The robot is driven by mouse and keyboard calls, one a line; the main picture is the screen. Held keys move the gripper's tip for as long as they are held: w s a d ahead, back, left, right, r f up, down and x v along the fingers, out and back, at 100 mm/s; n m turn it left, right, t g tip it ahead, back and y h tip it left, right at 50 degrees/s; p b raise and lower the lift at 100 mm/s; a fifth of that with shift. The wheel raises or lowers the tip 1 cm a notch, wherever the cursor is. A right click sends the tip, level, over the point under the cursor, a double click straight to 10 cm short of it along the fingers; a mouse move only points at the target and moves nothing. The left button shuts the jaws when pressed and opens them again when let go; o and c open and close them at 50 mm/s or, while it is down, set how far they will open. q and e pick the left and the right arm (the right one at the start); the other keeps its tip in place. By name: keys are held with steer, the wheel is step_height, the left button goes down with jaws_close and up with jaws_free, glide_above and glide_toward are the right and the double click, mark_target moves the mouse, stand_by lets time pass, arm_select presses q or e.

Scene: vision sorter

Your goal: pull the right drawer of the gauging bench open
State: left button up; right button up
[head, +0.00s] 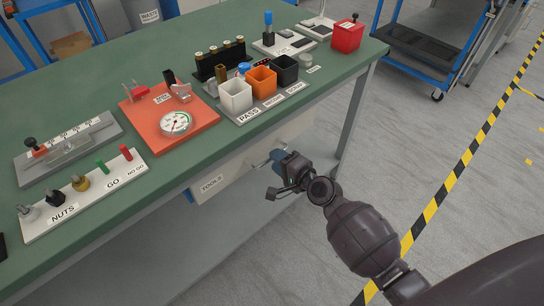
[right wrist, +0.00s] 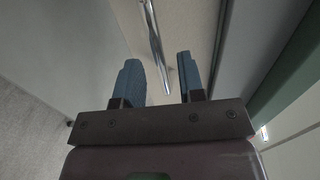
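The gauging bench (head: 225,150) has a green top. A pale drawer front (head: 237,167) with a TOOLS label sits under its front edge and looks closed. A metal bar handle (head: 262,162) stands out from the right part of this front. My right gripper (head: 277,162) is at the handle, its blue fingers partly hidden by its own body. In the right wrist view, the gripper (right wrist: 161,80) is open, with the bar handle (right wrist: 154,38) reaching between the fingers with gaps on both sides. My left gripper is not in view.
On the bench top stand a gauge on an orange plate (head: 150,137), white, orange and black bins (head: 262,78), a nuts tray (head: 85,205) and a red box (head: 347,37). A bench leg (head: 354,110) stands right of the gripper. The grey floor (head: 410,150) in front is clear.

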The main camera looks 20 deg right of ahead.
steer(key=shift+x, duration=1.3)
jaws_close()
